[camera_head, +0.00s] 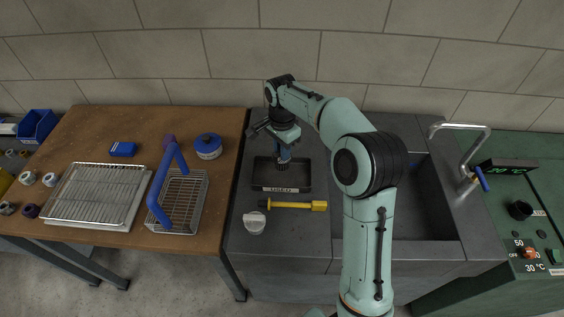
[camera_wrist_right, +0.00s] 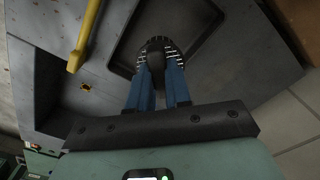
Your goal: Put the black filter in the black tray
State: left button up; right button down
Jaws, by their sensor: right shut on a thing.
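The black tray (camera_head: 302,180) lies on the dark counter left of the sink, with a label strip on its front edge. My right gripper (camera_head: 283,157) is over the tray, pointing down. Its blue fingers are shut on the black filter (camera_head: 281,166), a dark round piece with a light-toothed rim. In the right wrist view the filter (camera_wrist_right: 156,45) sits at the fingertips (camera_wrist_right: 158,75), over the tray (camera_wrist_right: 199,17). I cannot tell whether the filter touches the tray floor. My left gripper is not in view.
A yellow-handled tool (camera_head: 298,205) and a whitish cup (camera_head: 254,222) are in front of the tray. The sink (camera_head: 425,205) is to the right. On the wooden table stand a wire basket (camera_head: 190,205), a blue round container (camera_head: 208,146) and a metal rack (camera_head: 95,197).

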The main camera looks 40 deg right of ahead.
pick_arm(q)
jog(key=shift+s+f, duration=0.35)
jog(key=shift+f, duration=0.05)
pick_arm(e)
jog(key=shift+f, duration=2.7)
jog(key=shift+f+b, duration=0.15)
jog(key=shift+b, duration=0.15)
jog(key=c, duration=1.1)
grip_release()
jog(key=shift+o, duration=0.2)
jog(key=shift+r, duration=0.3)
notch_tip(320, 180, up, 11)
jog(key=shift+r+p, duration=0.15)
jog(key=shift+p, duration=0.7)
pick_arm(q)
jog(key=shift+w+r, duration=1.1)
pick_arm(e)
jog(key=shift+r, duration=0.25)
